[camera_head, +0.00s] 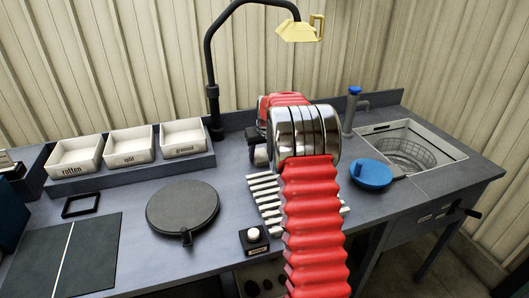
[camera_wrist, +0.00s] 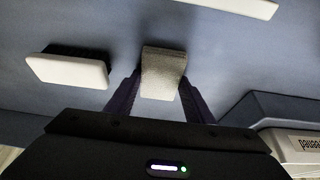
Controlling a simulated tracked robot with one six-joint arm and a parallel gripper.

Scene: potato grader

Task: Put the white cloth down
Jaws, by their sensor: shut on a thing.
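The white cloth (camera_wrist: 163,75), a pale grey-white folded block, is between the two dark fingers of my gripper (camera_wrist: 160,98) in the wrist view. My gripper is shut on it. The blue-grey worktop (camera_wrist: 215,60) lies beyond it; I cannot tell whether the cloth touches it. In the head view my red arm and shiny wrist hide the gripper and the cloth.
A white block with a dark side (camera_wrist: 68,70) lies left of the cloth. A labelled box (camera_wrist: 300,146) is at lower right. The head view shows a round dark plate (camera_head: 182,205), white slats (camera_head: 264,190), a blue round thing (camera_head: 371,174) and a sink (camera_head: 440,150).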

